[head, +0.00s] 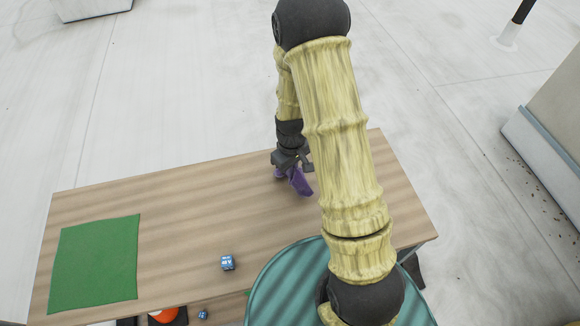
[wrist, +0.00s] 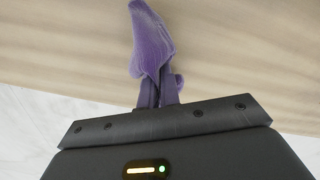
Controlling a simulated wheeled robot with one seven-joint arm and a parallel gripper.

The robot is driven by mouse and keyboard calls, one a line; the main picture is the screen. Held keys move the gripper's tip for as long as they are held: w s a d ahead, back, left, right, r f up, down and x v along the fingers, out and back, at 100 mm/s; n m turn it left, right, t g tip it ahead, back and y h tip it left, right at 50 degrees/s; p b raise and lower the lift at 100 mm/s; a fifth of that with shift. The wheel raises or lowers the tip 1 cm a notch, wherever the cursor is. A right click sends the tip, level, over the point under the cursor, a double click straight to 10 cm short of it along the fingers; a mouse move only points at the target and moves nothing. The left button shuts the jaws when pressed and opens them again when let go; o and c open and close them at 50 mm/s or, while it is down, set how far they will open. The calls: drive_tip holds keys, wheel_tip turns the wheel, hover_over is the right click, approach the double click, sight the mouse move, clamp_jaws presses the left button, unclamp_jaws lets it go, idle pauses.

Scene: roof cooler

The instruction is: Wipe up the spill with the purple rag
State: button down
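My gripper (wrist: 159,93) is shut on the purple rag (wrist: 150,42), which hangs bunched from the fingertips in the wrist view. In the head view the rag (head: 299,182) is at or just above the wooden table (head: 190,200), right of its middle and near the far edge. I cannot tell whether the rag touches the tabletop. No spill can be made out in either view; my arm hides part of the table's right side.
A green mat (head: 95,264) lies on the table's left end. A round teal striped surface (head: 275,290) is close in front at right. Below the front edge are an orange item (head: 163,315) and another small blue item (head: 203,314).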

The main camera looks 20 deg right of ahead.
wheel_tip(320, 180, down, 5)
drive_tip(key=b, duration=0.2)
drive_tip(key=shift+r+b, duration=0.2)
drive_tip(key=shift+b, duration=0.2)
drive_tip(key=shift+d+f+b, duration=0.15)
drive_tip(key=shift+f+b, duration=0.2)
drive_tip(key=shift+f, duration=0.2)
drive_tip(key=shift+r, duration=0.1)
drive_tip(key=c, duration=0.6)
unclamp_jaws()
